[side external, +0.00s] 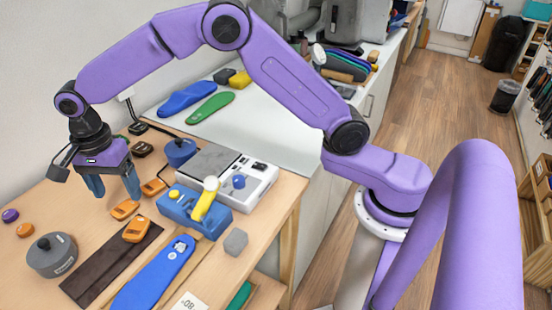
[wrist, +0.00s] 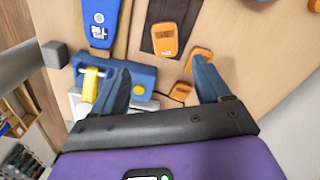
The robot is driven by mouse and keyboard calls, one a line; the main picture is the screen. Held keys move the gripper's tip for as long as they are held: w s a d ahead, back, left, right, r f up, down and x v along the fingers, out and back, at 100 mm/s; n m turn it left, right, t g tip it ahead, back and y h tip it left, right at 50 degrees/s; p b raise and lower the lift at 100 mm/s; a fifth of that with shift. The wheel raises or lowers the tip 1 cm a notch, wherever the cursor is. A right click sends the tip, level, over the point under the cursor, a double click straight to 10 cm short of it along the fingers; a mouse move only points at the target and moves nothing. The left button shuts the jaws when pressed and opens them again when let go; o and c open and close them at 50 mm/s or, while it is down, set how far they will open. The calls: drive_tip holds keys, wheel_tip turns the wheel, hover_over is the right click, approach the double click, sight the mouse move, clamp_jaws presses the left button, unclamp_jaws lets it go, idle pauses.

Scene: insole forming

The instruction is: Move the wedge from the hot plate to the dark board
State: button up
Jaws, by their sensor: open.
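The hot plate appears to be the white unit with a grey top (side external: 207,160); I see no wedge on its top. The dark board (side external: 88,280) is a long dark brown strip at the front of the table. An orange wedge-like piece (side external: 136,229) lies on its upper end, and this piece also shows in the wrist view (wrist: 165,40). Two similar orange pieces (side external: 125,209) (side external: 153,187) lie on bare wood nearby. Which one the task calls the wedge I cannot tell. My gripper (side external: 117,194) is open and empty, fingers pointing down above the table, left of the hot plate.
A blue clamp with a yellow lever (side external: 181,205) stands before the hot plate. A blue insole (side external: 155,275) lies right of the board. A grey round weight (side external: 52,257), a blue round weight (side external: 180,151) and a grey block (side external: 235,241) stand around.

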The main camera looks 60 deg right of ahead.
drive_tip(key=s+d+r+n, duration=0.3)
drive_tip(key=s+d+n, duration=0.2)
drive_tip(key=s+n, duration=0.3)
drive_tip(key=s+d+r+n, duration=0.3)
drive_tip(key=s+d+n, duration=0.25)
drive_tip(key=s, duration=0.45)
drive_tip(key=s+d+f+n, duration=0.2)
drive_tip(key=s+d+n, duration=1)
drive_tip(key=s, duration=0.3)
